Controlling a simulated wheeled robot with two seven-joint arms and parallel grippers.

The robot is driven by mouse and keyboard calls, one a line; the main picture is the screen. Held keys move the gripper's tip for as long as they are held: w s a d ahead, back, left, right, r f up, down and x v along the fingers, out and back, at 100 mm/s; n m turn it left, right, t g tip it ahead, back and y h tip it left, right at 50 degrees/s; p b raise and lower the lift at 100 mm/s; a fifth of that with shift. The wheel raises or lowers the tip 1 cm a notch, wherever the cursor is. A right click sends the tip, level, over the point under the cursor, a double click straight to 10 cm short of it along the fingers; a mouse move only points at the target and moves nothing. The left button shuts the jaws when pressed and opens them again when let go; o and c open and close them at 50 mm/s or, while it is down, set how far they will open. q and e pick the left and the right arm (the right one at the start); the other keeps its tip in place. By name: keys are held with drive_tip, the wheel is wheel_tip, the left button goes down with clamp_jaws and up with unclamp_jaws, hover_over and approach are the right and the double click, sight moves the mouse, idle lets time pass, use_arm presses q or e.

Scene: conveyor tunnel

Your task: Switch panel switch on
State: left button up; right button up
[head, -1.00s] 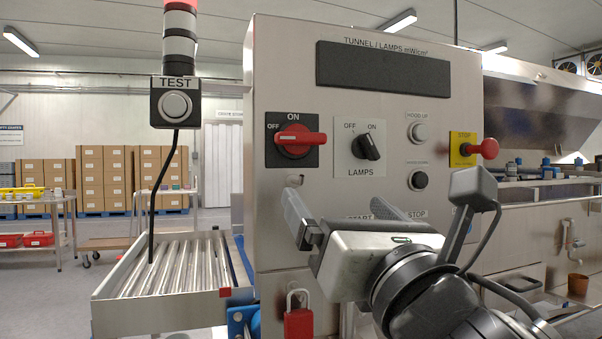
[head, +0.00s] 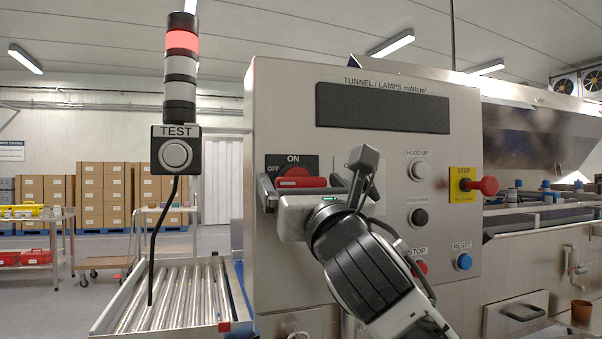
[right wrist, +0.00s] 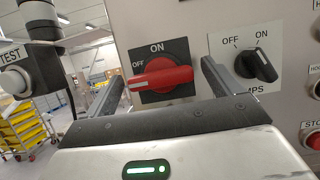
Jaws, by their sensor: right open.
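The panel switch is a red rotary handle (head: 303,183) on a black plate (head: 292,163) marked OFF at left and ON at top. In the right wrist view the handle (right wrist: 162,79) lies level, with its white mark at the left end toward OFF. My right gripper (head: 299,186) is open in front of the switch, with one finger to each side of the handle. In the right wrist view its fingers (right wrist: 158,80) stand left and right of the handle. I cannot tell whether either finger touches it. My left gripper is not in view.
A black LAMPS knob (right wrist: 262,66) sits close right of the right finger. The TEST button box (head: 176,151) and its cable hang left of the panel. A yellow-backed red stop button (head: 486,186) projects at the right. A roller conveyor (head: 180,298) lies lower left.

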drive_tip(key=shift+w+a+r, duration=0.2)
drive_tip(key=shift+w+r, duration=0.1)
drive_tip(key=shift+w, duration=0.4)
drive_tip(key=c, duration=1)
